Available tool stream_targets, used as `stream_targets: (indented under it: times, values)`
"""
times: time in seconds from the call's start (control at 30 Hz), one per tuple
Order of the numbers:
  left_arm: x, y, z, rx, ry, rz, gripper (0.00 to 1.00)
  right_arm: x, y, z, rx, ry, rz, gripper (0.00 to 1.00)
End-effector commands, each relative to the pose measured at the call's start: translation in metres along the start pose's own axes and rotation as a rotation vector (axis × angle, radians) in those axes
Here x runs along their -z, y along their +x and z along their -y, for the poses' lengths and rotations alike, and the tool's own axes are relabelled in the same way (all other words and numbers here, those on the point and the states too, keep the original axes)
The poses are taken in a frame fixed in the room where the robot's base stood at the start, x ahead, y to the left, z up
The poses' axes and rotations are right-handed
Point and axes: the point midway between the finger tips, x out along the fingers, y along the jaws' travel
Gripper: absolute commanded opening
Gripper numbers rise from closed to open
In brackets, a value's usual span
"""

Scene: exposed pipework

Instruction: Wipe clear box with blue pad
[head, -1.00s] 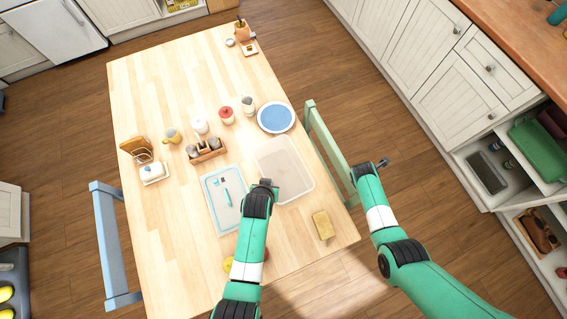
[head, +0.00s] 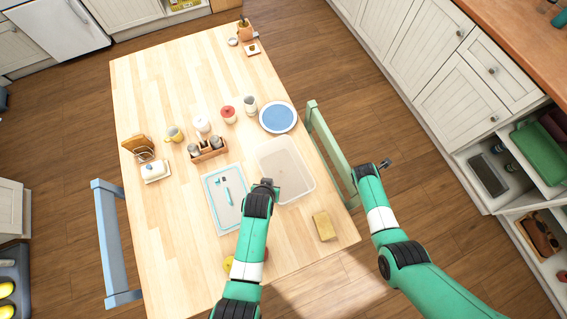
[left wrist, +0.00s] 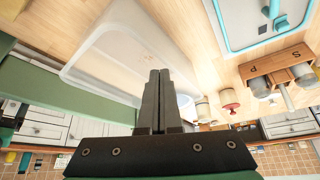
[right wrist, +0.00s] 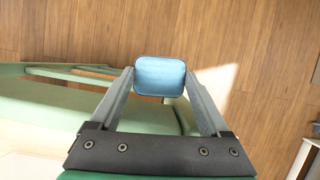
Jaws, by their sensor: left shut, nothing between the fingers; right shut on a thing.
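The clear box (head: 287,170) is a shallow, see-through container on the wooden table, right of its middle. It also shows in the left wrist view (left wrist: 115,60). My left gripper (head: 266,184) is shut and empty at the box's left edge; its closed fingers show in the left wrist view (left wrist: 158,75). I cannot tell if it touches the box. My right gripper (head: 384,164) is off the table's right side, above the floor by the green chair. In the right wrist view it is shut on the blue pad (right wrist: 160,76), held between the fingertips.
A tray with a teal rim (head: 225,200) lies left of the box. A blue plate (head: 278,117) sits behind it, and a yellow sponge (head: 324,226) in front. A condiment caddy (head: 208,152) and several jars stand further left. A green chair (head: 328,150) stands at the table's right edge.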

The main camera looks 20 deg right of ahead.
Motion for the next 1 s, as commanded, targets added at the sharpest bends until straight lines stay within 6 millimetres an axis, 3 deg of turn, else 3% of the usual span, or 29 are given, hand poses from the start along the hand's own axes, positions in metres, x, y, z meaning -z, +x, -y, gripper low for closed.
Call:
stream_targets:
  times: [1.0]
  values:
    - [-0.0047, 0.0086, 0.0000, 0.000, 0.000, 0.000, 0.00, 0.0036, 0.0088, -0.0001, 0.000, 0.000, 0.000, 0.35]
